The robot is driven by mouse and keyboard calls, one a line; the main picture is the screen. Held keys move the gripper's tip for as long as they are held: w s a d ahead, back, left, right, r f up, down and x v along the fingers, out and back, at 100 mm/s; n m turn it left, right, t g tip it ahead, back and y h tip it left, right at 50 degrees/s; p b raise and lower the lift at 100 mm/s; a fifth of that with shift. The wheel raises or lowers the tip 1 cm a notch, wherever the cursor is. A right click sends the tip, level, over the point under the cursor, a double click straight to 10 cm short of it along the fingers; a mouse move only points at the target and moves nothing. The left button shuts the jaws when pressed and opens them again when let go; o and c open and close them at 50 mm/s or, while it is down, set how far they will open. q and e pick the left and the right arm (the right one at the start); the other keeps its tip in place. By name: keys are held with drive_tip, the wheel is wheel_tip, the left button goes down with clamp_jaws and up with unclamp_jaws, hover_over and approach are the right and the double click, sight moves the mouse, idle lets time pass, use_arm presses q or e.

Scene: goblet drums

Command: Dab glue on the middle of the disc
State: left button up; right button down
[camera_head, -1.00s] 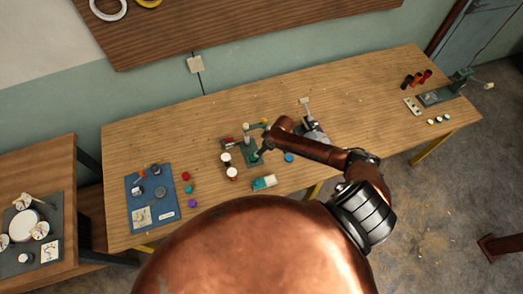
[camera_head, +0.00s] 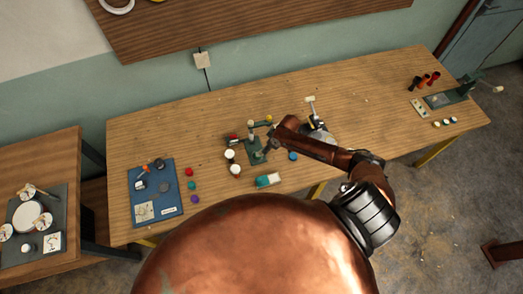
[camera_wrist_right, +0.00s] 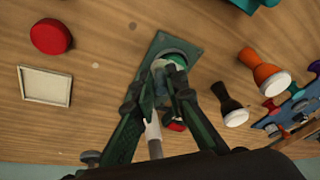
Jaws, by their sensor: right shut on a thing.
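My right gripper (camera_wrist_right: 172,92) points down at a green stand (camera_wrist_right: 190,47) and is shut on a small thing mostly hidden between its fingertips. A round teal and pale piece (camera_wrist_right: 176,60), perhaps the disc, lies in the ring of the stand just beyond the fingertips. I cannot tell whether the gripper touches it. No glue can be made out. In the head view the right gripper (camera_head: 268,151) is beside the post of the green stand (camera_head: 254,146). A pale grey rod (camera_wrist_right: 153,130) shows behind the fingers in the wrist view. My left gripper is out of view.
A red round piece (camera_wrist_right: 50,37) and a pale tray (camera_wrist_right: 45,86) lie opposite. A blue board (camera_head: 170,175) is farther left. The table's right middle is clear.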

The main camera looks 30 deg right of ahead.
drive_tip(key=r+p, duration=0.1)
drive_tip(key=r, duration=0.1)
drive_tip(key=r+p, duration=0.1)
drive_tip(key=r, duration=0.1)
drive_tip(key=shift+w+a, duration=0.1)
drive_tip(key=shift+a, duration=0.1)
wheel_tip(320, 180, up, 2)
drive_tip(key=p, duration=0.2)
drive_tip(key=shift+r+p, duration=0.15)
drive_tip(key=shift+p, duration=0.25)
drive_tip(key=shift+r, duration=1.05)
